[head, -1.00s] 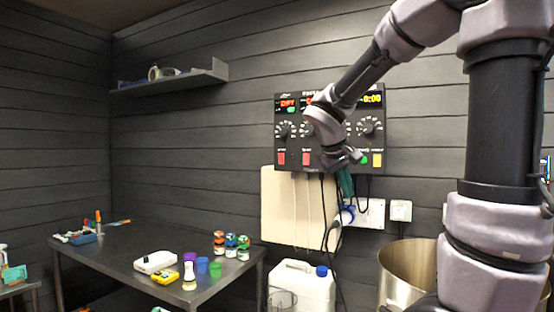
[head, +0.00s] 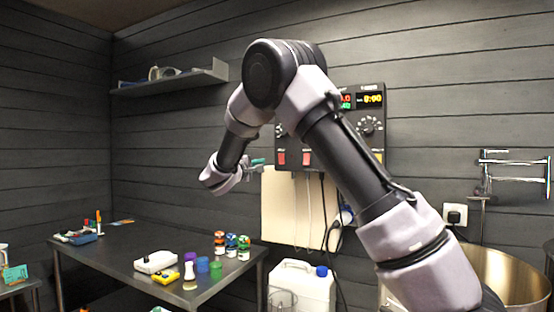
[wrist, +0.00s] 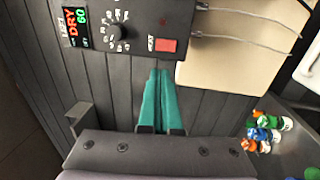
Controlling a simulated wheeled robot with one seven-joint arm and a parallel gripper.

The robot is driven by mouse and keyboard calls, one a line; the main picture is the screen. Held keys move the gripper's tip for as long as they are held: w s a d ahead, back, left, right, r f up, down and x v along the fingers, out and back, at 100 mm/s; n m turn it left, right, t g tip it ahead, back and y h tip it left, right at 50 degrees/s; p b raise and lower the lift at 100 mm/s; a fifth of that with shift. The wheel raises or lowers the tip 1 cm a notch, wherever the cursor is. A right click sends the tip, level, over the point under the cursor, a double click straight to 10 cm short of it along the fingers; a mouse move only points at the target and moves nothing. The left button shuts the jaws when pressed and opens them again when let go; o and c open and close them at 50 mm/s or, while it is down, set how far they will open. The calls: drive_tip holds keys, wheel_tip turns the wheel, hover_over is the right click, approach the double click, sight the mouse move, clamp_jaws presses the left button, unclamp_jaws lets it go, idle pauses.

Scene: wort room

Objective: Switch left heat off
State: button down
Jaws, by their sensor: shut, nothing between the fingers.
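The black control panel (head: 330,160) hangs on the wall, partly hidden by my arm in the head view. Its left heat switch is a red rocker (head: 281,158) at the lower left corner. In the wrist view this red switch (wrist: 166,45) lies beside the HEAT label, near the left knob (wrist: 118,31) and the left display (wrist: 75,26), which reads DRY and 60. My gripper (head: 262,161) has teal fingers and is just left of the panel's lower left corner. In the wrist view the closed, empty fingertips (wrist: 158,71) point toward the switch, apparently short of it.
A second red switch (head: 306,158) sits to the right of the left one. A cream board (head: 282,210) and hanging cables are below the panel. A steel table (head: 125,255) with small items, a white canister (head: 305,290) and a steel pot (head: 515,270) stand lower. A shelf (head: 172,82) is at upper left.

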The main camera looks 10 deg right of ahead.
sight(281, 155)
drive_tip(key=shift+d, duration=0.1)
drive_tip(key=x, duration=1.2)
drive_tip(key=shift+w+d, duration=0.2)
drive_tip(key=shift+w, duration=0.1)
drive_tip(key=shift+w+d+r, duration=0.15)
drive_tip(key=shift+w+d, duration=0.2)
drive_tip(key=shift+w, duration=0.15)
drive_tip(key=shift+w+d+r, duration=0.15)
